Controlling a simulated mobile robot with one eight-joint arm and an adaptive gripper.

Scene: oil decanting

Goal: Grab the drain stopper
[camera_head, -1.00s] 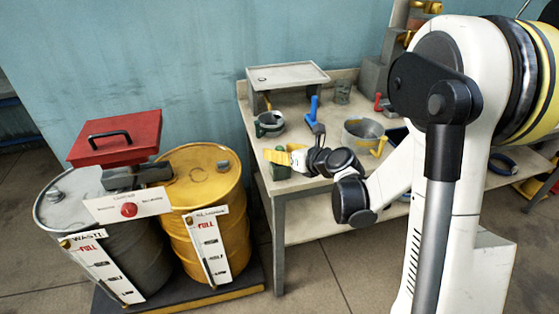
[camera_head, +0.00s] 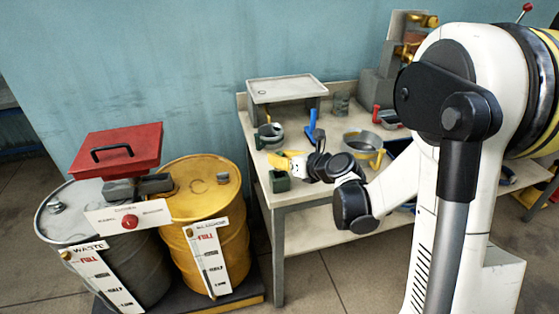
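My gripper (camera_head: 287,161), with yellow fingers, is low over the left front part of the workbench (camera_head: 263,179). It is small, and I cannot tell whether its fingers are open or hold anything. A small dark green block-like piece (camera_head: 278,182) sits at the bench's left front edge, just below the gripper in the picture. Whether they touch is unclear. A grey round pot (camera_head: 270,132) and a blue-handled item (camera_head: 313,122) are just behind the gripper. I cannot tell for certain which piece is the drain stopper.
A grey metal pan (camera_head: 362,142) with a yellow handle is right of the gripper. A raised tray stand (camera_head: 286,88) is at the back. A yellow drum (camera_head: 190,200) and a grey drum (camera_head: 75,212) with a red lidded box (camera_head: 117,148) stand left of the bench.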

